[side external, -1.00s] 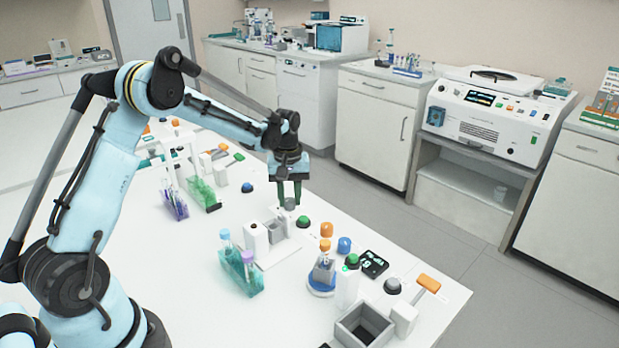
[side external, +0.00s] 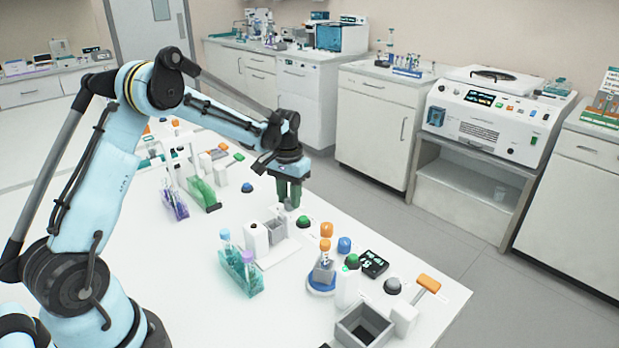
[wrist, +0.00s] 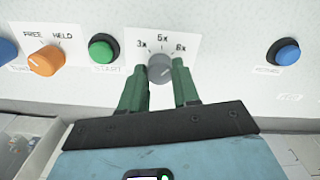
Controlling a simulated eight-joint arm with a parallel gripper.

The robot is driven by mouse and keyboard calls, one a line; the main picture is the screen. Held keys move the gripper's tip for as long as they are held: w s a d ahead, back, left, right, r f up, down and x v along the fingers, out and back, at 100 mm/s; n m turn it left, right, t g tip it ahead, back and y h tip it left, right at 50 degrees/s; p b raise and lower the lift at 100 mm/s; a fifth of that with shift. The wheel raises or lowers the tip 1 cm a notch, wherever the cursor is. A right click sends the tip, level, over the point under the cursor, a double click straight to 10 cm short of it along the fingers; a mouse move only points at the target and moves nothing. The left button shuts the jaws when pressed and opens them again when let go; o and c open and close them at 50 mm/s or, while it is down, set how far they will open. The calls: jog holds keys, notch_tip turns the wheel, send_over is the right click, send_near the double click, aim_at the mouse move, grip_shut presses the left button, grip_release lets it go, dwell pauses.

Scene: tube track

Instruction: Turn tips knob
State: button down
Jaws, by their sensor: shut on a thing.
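The grey round knob (wrist: 160,68) sits on a white plate (wrist: 192,20) marked 3x, 5x and 6x, in the middle of the wrist view. A pale mark shows on the knob's face, but I cannot tell clearly which number it points to. My gripper (wrist: 160,78) has one green finger on each side of the knob and is shut on it. In the side view, my gripper (side external: 291,203) points down at the far edge of the white table, and its fingers hide the knob.
An orange FREE/HELD knob (wrist: 46,60) and a green button (wrist: 102,50) lie left of the grey knob in the wrist view. A blue button (wrist: 286,53) lies to the right. In the side view, a tube rack (side external: 242,278) and an open grey box (side external: 364,325) stand nearer.

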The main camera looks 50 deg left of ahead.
aim_at(289, 200)
dwell(0.3)
jog(key=c, duration=0.8)
grip_release()
notch_tip(289, 200, up, 12)
jog(key=shift+r, duration=0.1)
